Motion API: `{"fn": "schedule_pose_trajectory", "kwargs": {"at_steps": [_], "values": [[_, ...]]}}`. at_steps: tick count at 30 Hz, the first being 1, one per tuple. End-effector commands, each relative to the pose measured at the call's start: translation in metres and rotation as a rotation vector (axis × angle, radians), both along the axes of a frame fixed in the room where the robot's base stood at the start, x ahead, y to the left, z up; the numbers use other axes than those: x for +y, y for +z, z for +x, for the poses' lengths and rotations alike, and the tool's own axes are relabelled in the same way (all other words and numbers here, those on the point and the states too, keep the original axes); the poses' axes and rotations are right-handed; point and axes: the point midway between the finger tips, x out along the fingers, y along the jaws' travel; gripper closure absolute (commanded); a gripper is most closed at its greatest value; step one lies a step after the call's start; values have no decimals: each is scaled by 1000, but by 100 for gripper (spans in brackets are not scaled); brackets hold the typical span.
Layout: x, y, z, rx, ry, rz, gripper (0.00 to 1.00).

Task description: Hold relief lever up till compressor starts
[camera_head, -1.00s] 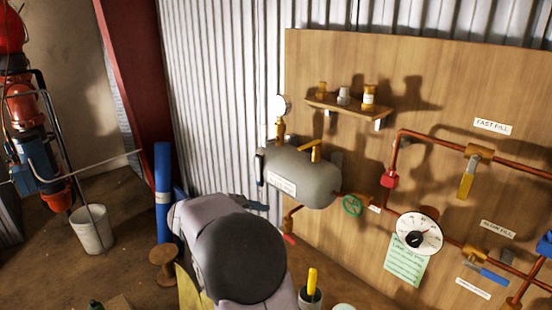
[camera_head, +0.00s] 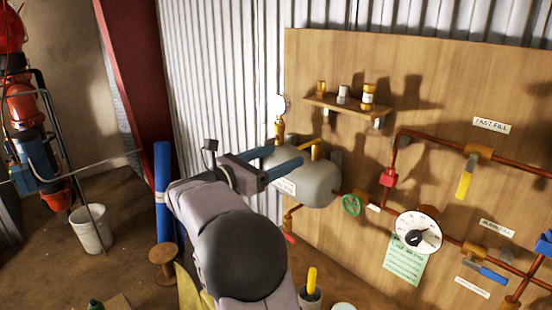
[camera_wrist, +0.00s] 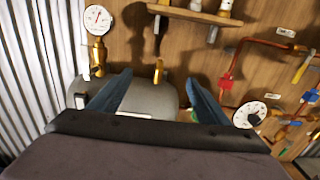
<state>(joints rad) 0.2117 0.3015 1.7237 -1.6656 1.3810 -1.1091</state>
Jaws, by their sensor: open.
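A grey tank (camera_head: 318,186) is mounted low on the wooden board. In the wrist view the fingertips (camera_wrist: 158,80) frame the yellow lever (camera_wrist: 158,71), with clear gaps on both sides. I cannot tell whether the lever is deep enough between the fingers. A small gauge (camera_wrist: 97,19) on a brass fitting stands left of the lever. No compressor is identifiable.
A shelf (camera_head: 345,107) with small jars hangs above the tank. A white bucket (camera_head: 92,230) and a blue cylinder (camera_head: 163,190) stand left.

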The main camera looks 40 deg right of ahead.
Motion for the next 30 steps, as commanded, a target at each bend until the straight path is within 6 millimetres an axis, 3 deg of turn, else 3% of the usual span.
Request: {"fn": "schedule_pose_trajectory", "kwargs": {"at_steps": [21,30], "values": [[-71,0,-1,-2,-3,1,30],[-90,0,-1,-2,-2,0,30]]}}
